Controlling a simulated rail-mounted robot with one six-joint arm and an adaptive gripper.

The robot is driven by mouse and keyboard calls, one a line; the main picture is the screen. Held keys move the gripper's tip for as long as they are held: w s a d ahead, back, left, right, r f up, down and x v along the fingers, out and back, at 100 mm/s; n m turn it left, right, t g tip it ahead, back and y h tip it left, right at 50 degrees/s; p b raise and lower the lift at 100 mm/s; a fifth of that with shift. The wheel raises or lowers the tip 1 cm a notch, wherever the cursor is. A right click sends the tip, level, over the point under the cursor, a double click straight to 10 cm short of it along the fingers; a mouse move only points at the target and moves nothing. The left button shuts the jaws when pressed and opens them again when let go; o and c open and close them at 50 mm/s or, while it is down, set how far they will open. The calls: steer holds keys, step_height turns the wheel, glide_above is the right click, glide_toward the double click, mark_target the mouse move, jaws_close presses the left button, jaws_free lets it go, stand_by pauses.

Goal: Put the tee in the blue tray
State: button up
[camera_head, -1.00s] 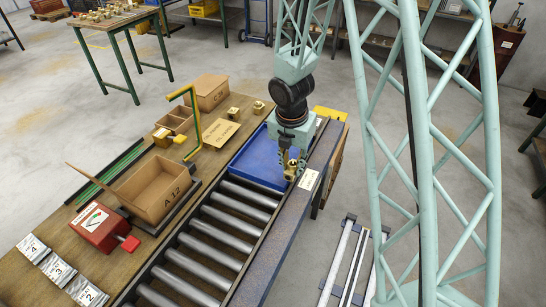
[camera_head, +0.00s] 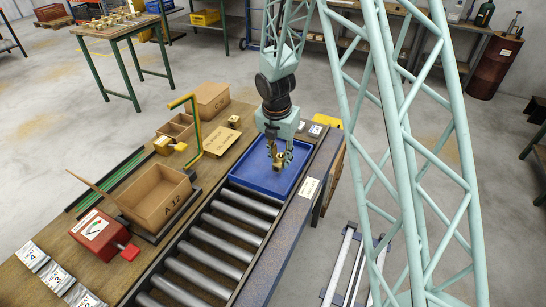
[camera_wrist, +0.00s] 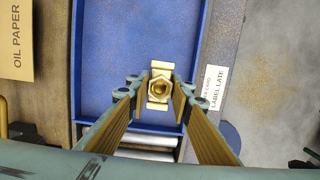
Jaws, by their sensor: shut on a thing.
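The brass tee (camera_wrist: 160,88) is between the two fingers of my gripper (camera_wrist: 158,92), which is shut on it. In the head view, the tee (camera_head: 278,159) hangs below my gripper (camera_head: 276,152). The blue tray (camera_head: 245,184) lies under it at the far end of the roller conveyor. In the wrist view, the tee is over the blue floor of the tray (camera_wrist: 110,50), near the tray's roller-side edge. The gap between the tee and the tray floor is hard to judge.
The roller conveyor (camera_head: 215,241) runs toward the front. The workbench to its left holds an open carton marked A 12 (camera_head: 155,200), a red box (camera_head: 98,235), a yellow-handled tool (camera_head: 190,125) and an oil paper card (camera_head: 222,142). A white label card (camera_head: 309,187) lies on the right rail.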

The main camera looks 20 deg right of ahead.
steer(key=w, duration=0.4)
steer(key=w+a, duration=0.1)
steer(key=w, duration=0.1)
steer(key=shift+w+a+f, duration=0.1)
steer(key=shift+w+f, duration=0.15)
steer(key=shift+f+b, duration=0.7)
steer(key=shift+f, duration=1.1)
steer(key=shift+f, duration=0.15)
steer(key=o, duration=1.2)
steer(key=shift+c, duration=0.2)
step_height(320, 180, up, 12)
steer(key=s+a+p, duration=0.1)
steer(key=p, duration=0.1)
steer(key=shift+s, duration=0.2)
steer(key=shift+a, duration=0.1)
